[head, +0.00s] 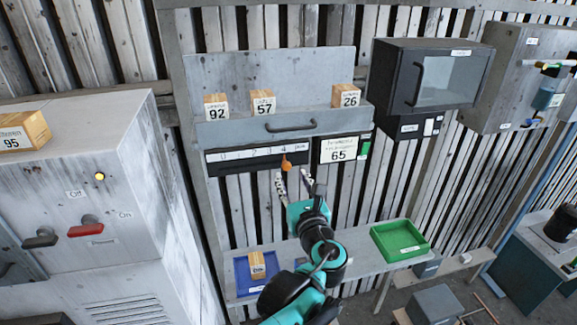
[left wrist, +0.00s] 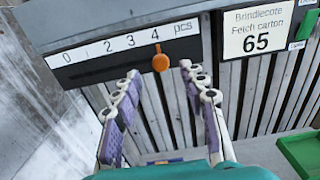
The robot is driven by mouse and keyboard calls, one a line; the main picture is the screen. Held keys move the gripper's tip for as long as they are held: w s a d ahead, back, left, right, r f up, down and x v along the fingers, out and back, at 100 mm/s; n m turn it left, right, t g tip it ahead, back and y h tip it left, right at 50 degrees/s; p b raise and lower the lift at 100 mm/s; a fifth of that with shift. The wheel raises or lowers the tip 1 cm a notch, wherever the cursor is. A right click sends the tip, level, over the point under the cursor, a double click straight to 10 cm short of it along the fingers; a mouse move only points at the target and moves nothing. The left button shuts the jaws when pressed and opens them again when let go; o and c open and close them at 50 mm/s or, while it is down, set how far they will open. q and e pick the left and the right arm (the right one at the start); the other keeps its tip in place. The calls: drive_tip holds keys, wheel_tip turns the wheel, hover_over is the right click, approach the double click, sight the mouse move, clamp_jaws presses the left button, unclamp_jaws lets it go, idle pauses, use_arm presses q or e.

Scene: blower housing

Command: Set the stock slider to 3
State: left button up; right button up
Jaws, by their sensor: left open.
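The stock slider is an orange knob (head: 286,163) on a dark strip with a white scale (head: 250,153) marked 0 to 4 and "pcs". In the left wrist view the knob (left wrist: 160,62) hangs below the scale (left wrist: 125,42), at the 4. My left gripper (head: 294,183) is just below the knob in the head view, fingers apart and empty. In the left wrist view its fingers (left wrist: 162,100) point up toward the strip, with the knob beyond them and between their lines; I see no contact. My right gripper is not in view.
A sign reading 65 (head: 338,150) is right of the scale. Above is a shelf front with a handle (head: 290,127) and numbered cartons. Below, a bench carries a blue tray (head: 243,280) with a carton and a green tray (head: 400,241). A grey cabinet (head: 80,180) stands left.

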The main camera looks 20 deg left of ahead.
sight(287, 167)
use_arm(q)
drive_tip(key=x, duration=0.4)
drive_tip(key=shift+w+a, duration=0.15)
drive_tip(key=shift+w, duration=0.15)
clamp_jaws()
drive_tip(key=shift+s+a+p, duration=0.2)
drive_tip(key=shift+s+a, duration=0.3)
drive_tip(key=shift+a, duration=0.25)
drive_tip(key=shift+s+a+p, duration=0.2)
drive_tip(key=shift+s+a, duration=0.3)
drive_tip(key=shift+a, duration=0.25)
drive_tip(key=shift+s+a, duration=0.2)
drive_tip(key=shift+a, duration=0.1)
unclamp_jaws()
drive_tip(key=shift+w+d, duration=0.1)
drive_tip(key=shift+d, duration=0.05)
